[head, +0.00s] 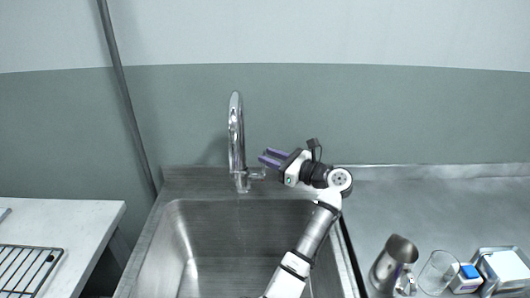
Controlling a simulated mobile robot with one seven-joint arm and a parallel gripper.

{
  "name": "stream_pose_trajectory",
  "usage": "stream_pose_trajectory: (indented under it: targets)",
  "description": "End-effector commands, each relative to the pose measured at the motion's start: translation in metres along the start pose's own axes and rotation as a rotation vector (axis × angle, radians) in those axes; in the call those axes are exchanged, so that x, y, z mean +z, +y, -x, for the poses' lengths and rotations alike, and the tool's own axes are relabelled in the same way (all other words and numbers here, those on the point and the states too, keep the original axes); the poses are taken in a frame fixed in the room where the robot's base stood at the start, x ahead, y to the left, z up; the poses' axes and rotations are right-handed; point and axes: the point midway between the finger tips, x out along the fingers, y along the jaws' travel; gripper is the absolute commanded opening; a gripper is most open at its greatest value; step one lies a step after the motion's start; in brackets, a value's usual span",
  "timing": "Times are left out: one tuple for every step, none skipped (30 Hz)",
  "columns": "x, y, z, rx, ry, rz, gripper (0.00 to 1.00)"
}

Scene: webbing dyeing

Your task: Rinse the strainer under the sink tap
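The chrome tap (236,135) stands upright at the back of the steel sink (185,250), with its curved spout on top. A short side lever (257,173) sticks out to the right at its base. My gripper (268,157) is just right of the tap and above the lever, pointing left, apart from the tap column as far as I can tell. Its two purple fingers show a gap between them, with nothing seen in it. I see no strainer in this view. My arm hides part of the sink's right side. I cannot clearly make out running water.
A metal jug (391,262), a clear glass (437,272), a small blue-and-white item (466,279) and a metal tray (486,268) stand on the right counter (430,205). A wire rack (30,270) lies on the white table (75,215) at left. The back counter is clear.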

Motion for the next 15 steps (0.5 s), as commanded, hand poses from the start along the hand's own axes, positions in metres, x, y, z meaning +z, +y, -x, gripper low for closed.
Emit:
stream_pose_trajectory:
  targets:
    - [0.005, -0.001, 0.012, -0.005, 0.002, -0.002, 0.28]
    - [0.006, -0.002, 0.019, -0.004, 0.002, -0.002, 0.28]
    - [0.006, -0.002, 0.029, -0.005, 0.002, -0.003, 0.28]
    - [0.006, -0.001, 0.036, -0.005, 0.003, -0.003, 0.28]
    - [0.007, -0.001, 0.043, -0.004, 0.002, -0.003, 0.28]
    - [0.007, -0.001, 0.053, -0.005, 0.002, -0.003, 0.28]
    - [0.006, -0.001, 0.059, -0.005, 0.002, -0.003, 0.28]
    - [0.006, -0.001, 0.066, -0.004, 0.002, -0.003, 0.28]
    - [0.006, -0.001, 0.075, -0.004, 0.001, -0.003, 0.28]
    - [0.006, -0.001, 0.08, -0.004, 0.001, -0.003, 0.28]
    - [0.005, -0.001, 0.086, -0.003, 0.002, -0.003, 0.28]
    - [0.005, -0.001, 0.092, -0.003, 0.002, -0.002, 0.28]
    - [0.004, -0.001, 0.096, -0.003, 0.001, -0.002, 0.28]
    - [0.004, -0.001, 0.1, -0.002, 0.001, -0.002, 0.28]
    - [0.003, 0.0, 0.105, -0.001, 0.001, -0.002, 0.28]
